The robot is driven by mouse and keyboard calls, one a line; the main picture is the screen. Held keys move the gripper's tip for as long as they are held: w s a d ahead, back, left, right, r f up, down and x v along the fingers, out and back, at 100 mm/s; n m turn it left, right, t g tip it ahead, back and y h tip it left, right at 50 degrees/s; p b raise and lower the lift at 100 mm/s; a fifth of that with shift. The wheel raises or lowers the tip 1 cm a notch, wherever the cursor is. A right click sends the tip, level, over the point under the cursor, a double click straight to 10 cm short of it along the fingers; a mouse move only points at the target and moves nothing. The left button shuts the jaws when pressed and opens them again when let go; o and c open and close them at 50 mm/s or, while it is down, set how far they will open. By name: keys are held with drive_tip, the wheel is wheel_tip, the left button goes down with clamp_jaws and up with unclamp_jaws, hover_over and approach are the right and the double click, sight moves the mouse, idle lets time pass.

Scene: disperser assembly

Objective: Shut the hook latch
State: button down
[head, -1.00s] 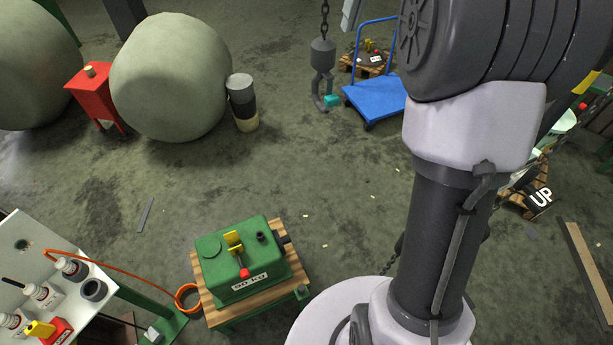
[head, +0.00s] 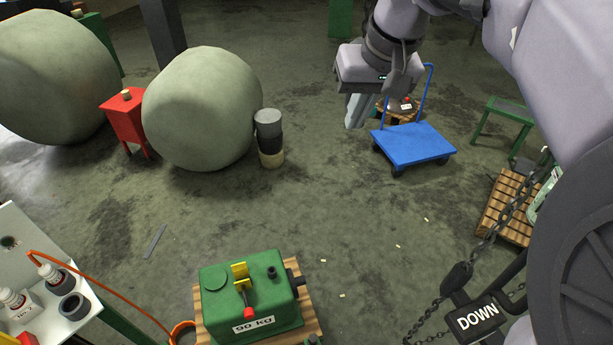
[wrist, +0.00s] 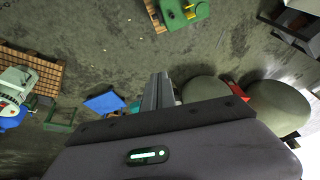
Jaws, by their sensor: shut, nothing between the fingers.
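My gripper (head: 356,110) is at the upper middle of the head view, pointing down, fingers shut and empty. It also shows in the wrist view (wrist: 159,88). The hanging hook is hidden behind my gripper and wrist in the head view now; only a bit of its chain may show above. In the wrist view a small teal piece (wrist: 134,107), like the latch on the hook, shows just left of the fingers, partly hidden by the gripper body. I cannot tell whether the latch is open or whether the fingers touch it.
A blue cart (head: 414,146) stands behind and right of the gripper. A green 90 kg block (head: 217,305) sits on a pallet in front. A large round tank (head: 200,110) and a grey-black post (head: 270,135) are left. A DOWN control (head: 478,317) hangs on chains at right.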

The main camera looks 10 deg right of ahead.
drive_tip(key=s+a+f+b, duration=0.2)
drive_tip(key=s+f+b, duration=0.1)
drive_tip(key=f+b, duration=0.2)
drive_tip(key=s+a+f+m+b, duration=0.1)
drive_tip(key=s+f+b, duration=0.3)
drive_tip(key=f, duration=0.5)
drive_tip(key=s+a+f+m+t+b, duration=0.1)
drive_tip(key=s+a+f+b, duration=0.3)
drive_tip(key=f+b, duration=0.2)
drive_tip(key=shift+s+f+y, duration=0.25)
drive_tip(key=shift+f+y, duration=0.05)
drive_tip(key=shift+f, duration=0.3)
drive_tip(key=s+a+f+b, duration=0.1)
drive_tip(key=s+f+b, duration=0.2)
drive_tip(key=f+b, duration=0.2)
drive_tip(key=s+a+f+m+b, duration=0.1)
drive_tip(key=s+f+b, duration=0.2)
drive_tip(key=f, duration=0.7)
drive_tip(key=shift+s+a+f+m+t+y+b, duration=0.3)
drive_tip(key=shift+s+a+f+b, duration=0.1)
drive_tip(key=shift+b, duration=0.45)
